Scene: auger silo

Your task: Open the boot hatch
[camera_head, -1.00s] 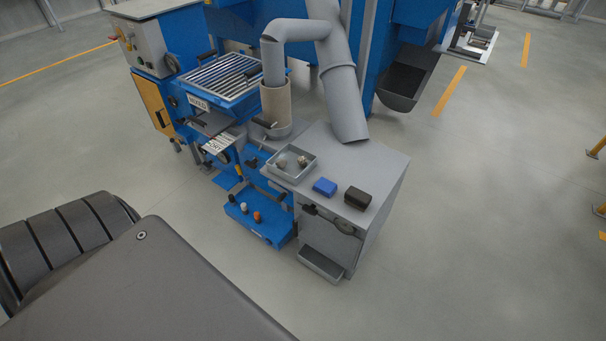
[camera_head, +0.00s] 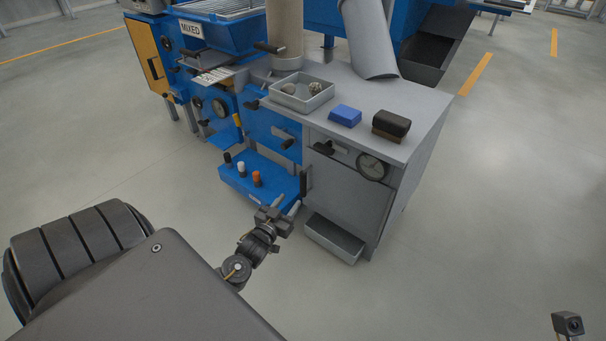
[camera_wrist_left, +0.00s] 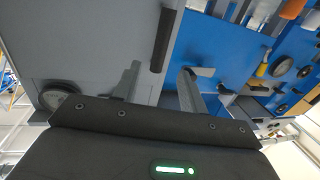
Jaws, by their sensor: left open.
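The grey cabinet front carries a flat hatch panel (camera_head: 345,199), which looks shut. A black upright bar handle (camera_head: 303,183) is at its left edge. In the left wrist view this handle (camera_wrist_left: 162,40) shows just beyond the fingers, against the grey panel (camera_wrist_left: 90,50). My left gripper (camera_head: 286,205) is low in front of the cabinet's left edge, a little below the handle. Its two fingers (camera_wrist_left: 161,82) are apart with nothing between them. They do not appear to touch the handle.
A grey tray (camera_head: 333,238) juts out under the hatch. A round gauge (camera_head: 373,168) and a black lever (camera_head: 323,148) are above it. A blue shelf with several small knobs (camera_head: 258,190) is to the left. Open floor (camera_head: 480,230) lies to the right.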

